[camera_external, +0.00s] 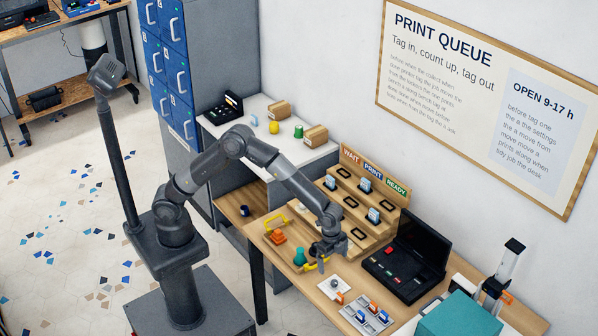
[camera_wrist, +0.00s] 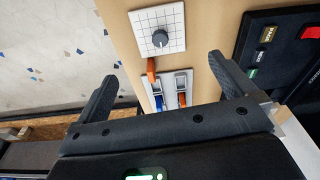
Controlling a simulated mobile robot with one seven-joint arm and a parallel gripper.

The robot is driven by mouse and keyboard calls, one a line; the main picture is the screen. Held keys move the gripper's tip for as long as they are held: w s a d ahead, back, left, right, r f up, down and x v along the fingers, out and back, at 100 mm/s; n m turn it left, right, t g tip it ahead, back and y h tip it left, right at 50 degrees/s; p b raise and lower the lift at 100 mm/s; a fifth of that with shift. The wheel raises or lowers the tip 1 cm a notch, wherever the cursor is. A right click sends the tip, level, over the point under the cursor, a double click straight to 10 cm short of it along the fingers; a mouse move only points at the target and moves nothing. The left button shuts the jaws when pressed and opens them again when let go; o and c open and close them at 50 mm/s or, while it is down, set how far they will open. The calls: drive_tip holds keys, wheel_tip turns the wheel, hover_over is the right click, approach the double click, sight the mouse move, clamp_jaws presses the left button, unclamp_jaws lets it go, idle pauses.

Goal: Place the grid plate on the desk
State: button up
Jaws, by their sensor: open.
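The grid plate (camera_external: 326,286) is a white square with thin dark grid lines and a dark round knob on it. It lies flat on the wooden desk (camera_external: 295,279), near its front edge. In the wrist view the grid plate (camera_wrist: 176,20) is at the top middle, beyond my fingertips. My gripper (camera_external: 322,262) points down over the desk, just behind the plate in the external view. In the wrist view my gripper (camera_wrist: 162,68) has its fingers wide apart with nothing held between them. An orange piece (camera_wrist: 151,70) shows at the plate's lower edge.
A grey tray (camera_external: 378,323) with blue and orange pieces lies beside the plate. A black case (camera_external: 400,278) with an open lid is to the right. The WAIT, PRINT, READY rack (camera_external: 390,222) stands behind.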

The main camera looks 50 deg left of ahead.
drive_tip(key=w+a+r+n+t, duration=0.1)
drive_tip(key=a+r+n, duration=0.1)
drive_tip(key=a+r, duration=0.6)
drive_tip(key=w+a+r+n+t, duration=0.1)
drive_tip(key=w+a+r+n, duration=0.3)
drive_tip(key=a, duration=0.7)
drive_tip(key=s+a+r+n+t, duration=0.1)
drive_tip(key=a+r, duration=0.6)
drive_tip(key=a, duration=0.3)
drive_tip(key=s+a+r+n+t, duration=0.1)
drive_tip(key=s+a+n, duration=0.4)
drive_tip(key=s+a, duration=0.4)
drive_tip(key=s+a+r+n+t+y, duration=0.1)
drive_tip(key=s+a+n, duration=0.3)
drive_tip(key=s+a, duration=0.4)
drive_tip(key=a+r, duration=0.1)
drive_tip(key=a, duration=0.6)
drive_tip(key=shift+s+a+r+n, duration=0.2)
drive_tip(key=shift+s+a+n, duration=0.05)
drive_tip(key=shift+s+n, duration=0.15)
